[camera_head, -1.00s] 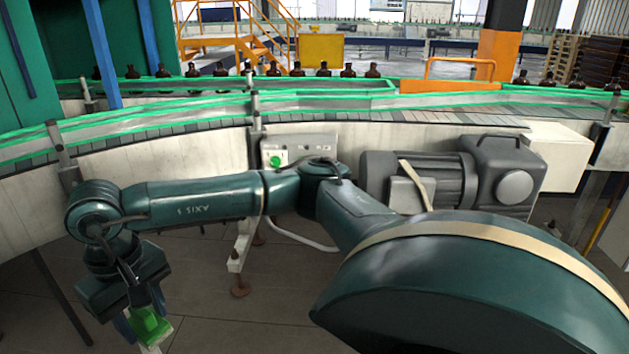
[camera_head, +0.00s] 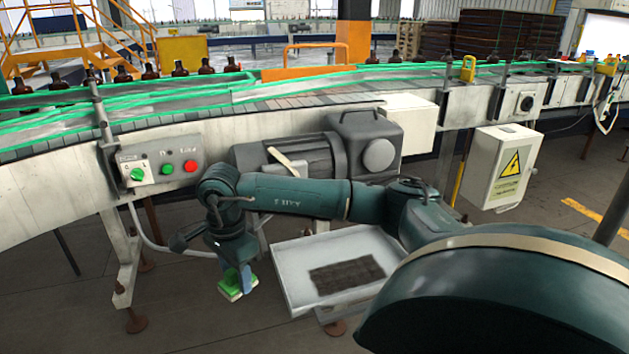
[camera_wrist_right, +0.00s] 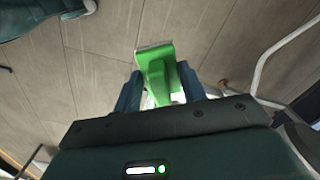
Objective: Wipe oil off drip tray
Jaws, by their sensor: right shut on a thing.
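The drip tray (camera_head: 292,262) is a shallow light-grey metal tray under the grey motor in the head view. A dark patch of oil (camera_head: 346,276) lies on its floor. My right gripper (camera_head: 240,278) hangs just left of the tray, pointing down and apart from it. It is shut on a green block-like wiping tool (camera_head: 230,285) with a pale underside. In the right wrist view the green tool (camera_wrist_right: 157,72) sits between the two blue fingers (camera_wrist_right: 160,92). My right arm hides part of the tray's right side. My left gripper is not in view.
The motor (camera_head: 300,155) sits above the tray under the conveyor. A control box (camera_head: 163,165) with green and red buttons is at left. A conveyor leg (camera_head: 122,265) stands left of the gripper. A white electrical cabinet (camera_head: 500,168) hangs at right. Bare floor lies below.

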